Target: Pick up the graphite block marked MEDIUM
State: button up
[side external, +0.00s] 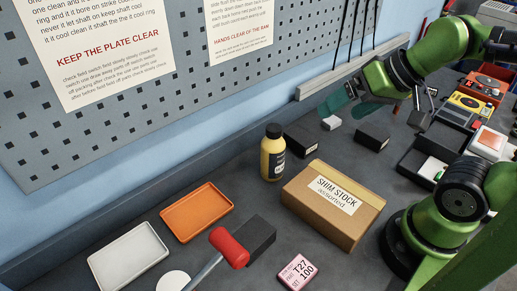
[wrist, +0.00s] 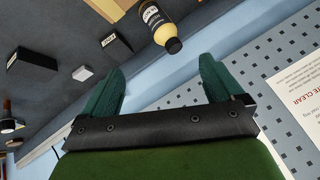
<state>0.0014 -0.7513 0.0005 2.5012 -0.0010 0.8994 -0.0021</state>
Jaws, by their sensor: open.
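Three dark blocks lie on the bench in the side view. One (side external: 302,139) is behind the cardboard box, another (side external: 372,136) is to its right, and a larger one (side external: 258,235) is beside the red hammer head. The wrist view shows two dark blocks, one (wrist: 117,44) near the bottle and one (wrist: 62,33) farther left. Both carry small pale labels too small to read, so I cannot tell which is MEDIUM. My gripper (side external: 338,107) is open and empty, above the bench near the back wall. Its teal fingers (wrist: 161,72) stand wide apart in the wrist view.
A yellow bottle (side external: 272,155) and the SHIM STOCK box (side external: 332,205) stand near the blocks. A small white block (side external: 331,123) lies between two dark ones. Orange (side external: 197,212) and white (side external: 127,257) trays, and a hammer (side external: 229,246), are at front left. The pegboard wall (side external: 170,95) rises behind.

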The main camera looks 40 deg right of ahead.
jog(key=n+g+h, duration=0.2)
jog(key=n+g, duration=0.2)
jog(key=g, duration=0.3)
send_over(374, 131)
notch_tip(374, 131, down, 7)
jog(key=f, duration=1)
jog(key=shift+s+a+f, duration=0.1)
jog(key=shift+a+f, duration=0.15)
jog(key=shift+f, duration=0.15)
jog(key=shift+d+f, duration=0.2)
jog(key=shift+f, duration=2.7)
